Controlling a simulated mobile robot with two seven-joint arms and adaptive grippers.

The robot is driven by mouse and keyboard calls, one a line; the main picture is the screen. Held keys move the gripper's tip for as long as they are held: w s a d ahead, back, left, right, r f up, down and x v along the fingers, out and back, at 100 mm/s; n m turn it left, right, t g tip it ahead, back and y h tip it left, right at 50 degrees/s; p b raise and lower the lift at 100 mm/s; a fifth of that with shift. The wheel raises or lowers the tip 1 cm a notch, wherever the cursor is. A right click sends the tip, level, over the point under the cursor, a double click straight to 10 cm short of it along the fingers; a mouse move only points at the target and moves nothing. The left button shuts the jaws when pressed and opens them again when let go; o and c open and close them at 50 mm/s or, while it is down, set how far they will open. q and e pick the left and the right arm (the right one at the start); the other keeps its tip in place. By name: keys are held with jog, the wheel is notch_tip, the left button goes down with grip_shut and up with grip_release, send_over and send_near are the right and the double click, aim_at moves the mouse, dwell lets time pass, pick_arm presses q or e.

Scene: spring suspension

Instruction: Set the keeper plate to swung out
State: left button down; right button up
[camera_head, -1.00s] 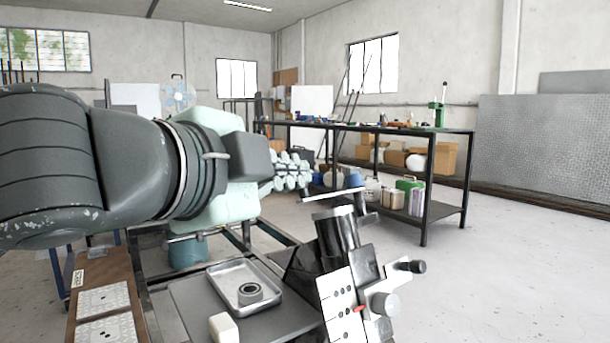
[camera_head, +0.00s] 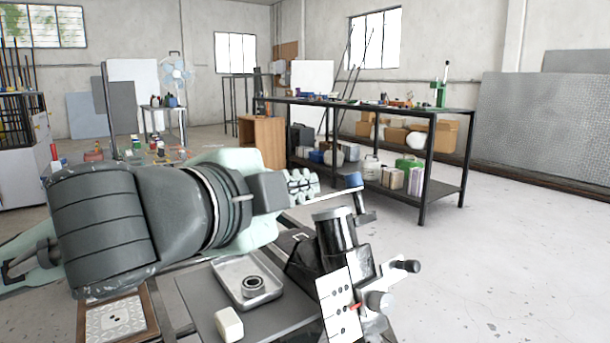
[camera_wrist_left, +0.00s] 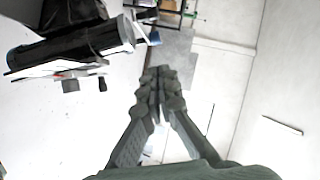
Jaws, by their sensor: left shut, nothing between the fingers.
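A dark cylinder (camera_head: 336,232) stands tilted on the black fixture at the front. A thin pale bar with a blue knob (camera_head: 354,180) at its right end lies just above the cylinder's mouth; I take this bar for the keeper plate, but cannot be sure. My left gripper (camera_head: 314,184) is shut and empty, close to the bar on its left; I cannot tell if they touch. In the left wrist view the shut fingers (camera_wrist_left: 154,76) point up the picture, with the cylinder (camera_wrist_left: 75,47) at upper left and the blue knob (camera_wrist_left: 155,38) near its end. My right gripper is out of view.
A metal tray (camera_head: 222,270) holding a dark ring (camera_head: 253,286) lies on the bench, with a white block (camera_head: 229,323) in front. A clamp with a black handle (camera_head: 407,266) sticks out right of the fixture. A black shelf rack (camera_head: 425,190) stands behind. The right floor is clear.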

pick_arm(q)
jog(key=w+f, duration=0.3)
jog(key=w, duration=0.5)
jog(key=shift+w+d, duration=0.15)
jog(key=shift+w, duration=0.2)
